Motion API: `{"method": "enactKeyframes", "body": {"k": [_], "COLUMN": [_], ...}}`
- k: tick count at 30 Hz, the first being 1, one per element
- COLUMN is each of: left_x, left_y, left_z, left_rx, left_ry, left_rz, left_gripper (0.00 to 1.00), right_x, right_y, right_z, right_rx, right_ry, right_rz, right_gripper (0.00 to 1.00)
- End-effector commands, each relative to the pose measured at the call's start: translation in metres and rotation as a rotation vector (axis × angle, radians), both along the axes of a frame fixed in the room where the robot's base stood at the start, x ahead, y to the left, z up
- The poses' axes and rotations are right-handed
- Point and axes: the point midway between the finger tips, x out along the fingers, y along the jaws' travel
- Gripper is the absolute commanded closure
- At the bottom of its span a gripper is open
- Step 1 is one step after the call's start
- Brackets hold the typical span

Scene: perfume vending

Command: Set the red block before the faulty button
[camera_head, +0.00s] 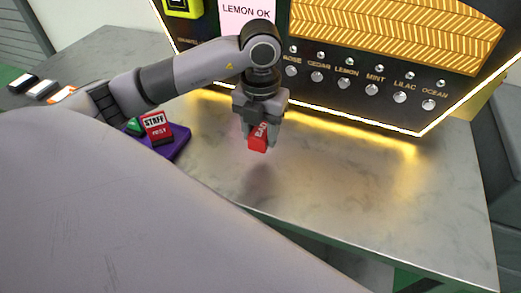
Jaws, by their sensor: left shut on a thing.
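The red block (258,141) has pale lettering on its face. My left gripper (257,127) is shut on it and holds it tilted above the metal table, in front of the vending panel. The panel (320,62) carries a row of round buttons labelled, from the left, ROSE, CEDAR, LEMON (344,84), MINT (372,90), LILAC (400,97) and OCEAN (429,104). A pink screen (247,14) reads LEMON OK. The block hangs below the left end of the button row. My right gripper is not in view.
A purple tray (180,143) at the left holds a red STAFF block (157,128) and a green piece (134,125). Several small blocks (42,89) lie at the far left. The metal table (370,190) is clear at the right. A glowing strip edges the panel's base.

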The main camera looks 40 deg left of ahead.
Motion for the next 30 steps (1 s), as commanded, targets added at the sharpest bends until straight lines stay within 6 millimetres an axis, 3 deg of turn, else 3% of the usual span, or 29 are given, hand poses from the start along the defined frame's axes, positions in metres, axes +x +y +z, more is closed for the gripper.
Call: {"method": "enactKeyframes", "body": {"k": [7,14,26,27,28,30], "left_x": [0.0,0.0,0.0,0.0,0.0,0.0], "left_y": [0.0,0.0,0.0,0.0,0.0,0.0], "left_z": [-0.02,-0.053,-0.058,-0.056,-0.056,-0.056], "left_rx": [0.001,0.001,0.0,0.0,0.0,0.0], "left_ry": [0.001,0.001,-0.001,-0.001,-0.001,-0.001], "left_rz": [0.0,0.001,0.0,0.0,0.0,0.0], "left_gripper": [0.89,0.89,0.89,0.41,0.31,0.28], "right_x": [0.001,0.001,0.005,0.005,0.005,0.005], "right_y": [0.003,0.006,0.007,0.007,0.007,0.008], "right_z": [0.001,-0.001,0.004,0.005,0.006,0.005], "right_rx": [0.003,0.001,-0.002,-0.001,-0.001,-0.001], "right_ry": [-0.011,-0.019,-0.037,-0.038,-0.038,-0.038], "right_rz": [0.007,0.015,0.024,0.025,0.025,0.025], "right_gripper": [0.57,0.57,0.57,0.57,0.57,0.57]}}
